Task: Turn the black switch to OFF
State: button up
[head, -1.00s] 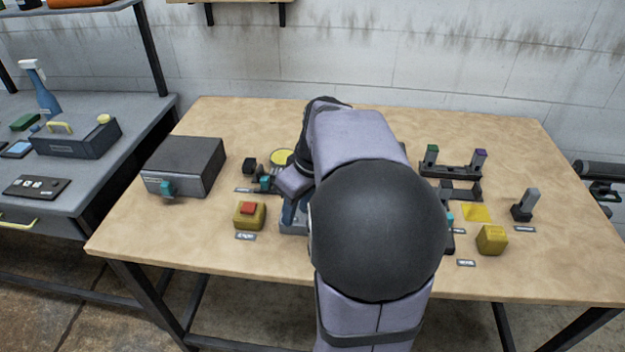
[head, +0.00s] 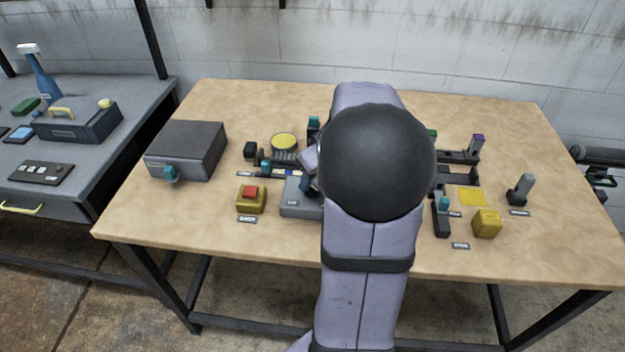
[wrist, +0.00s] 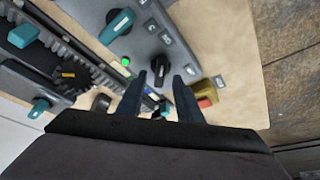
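The black switch (wrist: 160,66) is a rotary knob on a grey panel (wrist: 150,40) in the wrist view. My gripper (wrist: 160,78) is open, its two fingers apart with the black switch between or just beyond their tips. I cannot tell whether they touch it. A teal knob (wrist: 117,24) and a lit green lamp (wrist: 126,61) are on the same panel. In the head view the panel (head: 297,205) shows only its left part. My arm hides the rest, including the black switch. The switch's OFF mark cannot be read.
A red button on a yellow box (head: 249,197) stands left of the panel, and a grey box (head: 187,150) farther left. A teal-handled lever (head: 442,215) and a yellow block (head: 487,224) stand to the right. The front table strip is mostly clear.

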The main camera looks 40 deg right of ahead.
jog(key=shift+x, duration=1)
grip_shut()
